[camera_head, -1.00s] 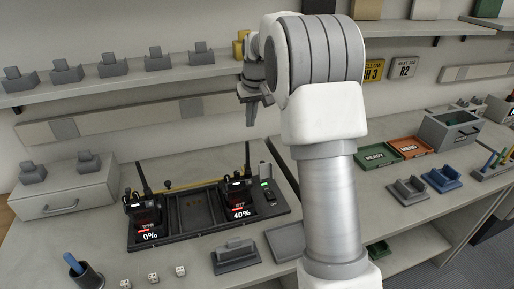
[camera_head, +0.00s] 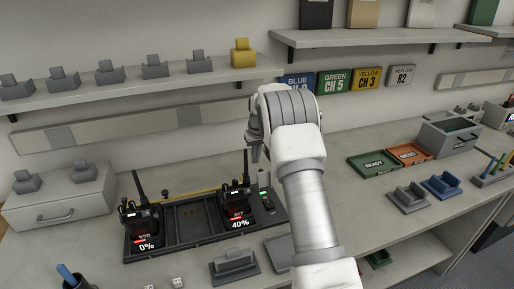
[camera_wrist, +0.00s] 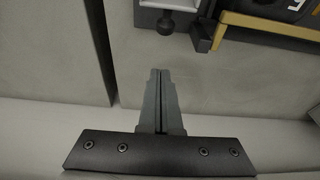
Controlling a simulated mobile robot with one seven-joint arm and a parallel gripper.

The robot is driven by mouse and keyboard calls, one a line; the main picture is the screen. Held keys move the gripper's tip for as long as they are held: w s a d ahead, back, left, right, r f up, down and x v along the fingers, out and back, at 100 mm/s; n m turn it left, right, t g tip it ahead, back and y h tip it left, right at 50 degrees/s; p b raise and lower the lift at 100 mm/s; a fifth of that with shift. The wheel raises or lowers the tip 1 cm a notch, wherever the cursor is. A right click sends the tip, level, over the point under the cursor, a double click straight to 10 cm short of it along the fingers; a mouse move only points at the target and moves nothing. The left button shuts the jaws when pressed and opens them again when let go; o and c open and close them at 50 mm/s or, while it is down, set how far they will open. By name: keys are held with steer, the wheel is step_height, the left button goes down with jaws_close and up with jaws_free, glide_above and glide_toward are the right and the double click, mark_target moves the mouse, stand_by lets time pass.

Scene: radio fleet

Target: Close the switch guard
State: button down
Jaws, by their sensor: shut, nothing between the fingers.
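The switch guard (camera_head: 264,180) is a small grey plate standing upright at the right end of the black charging dock (camera_head: 196,238). The switch block (camera_head: 267,202), with a small green light, sits just in front of it. My gripper (camera_head: 256,158) points down above and behind the guard in the head view, and appears apart from it. In the wrist view my gripper (camera_wrist: 160,72) shows its two fingers together and empty over a pale surface. I cannot identify the guard in the wrist view.
Two radios stand in the dock, one reading 0% (camera_head: 140,222) and one 40% (camera_head: 236,203). A yellow bar (camera_head: 190,189) runs behind the dock. A grey cradle (camera_head: 234,265) is in front. The wall shelf (camera_head: 150,90) is behind my arm.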

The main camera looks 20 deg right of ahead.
mark_target(263, 179)
steer(key=shift+s+r, duration=0.1)
steer(key=shift+s, duration=1.85)
steer(key=shift+b, duration=0.45)
steer(key=shift+s+t+b, duration=0.25)
steer(key=shift+t+b, duration=0.05)
steer(key=shift+b, duration=0.1)
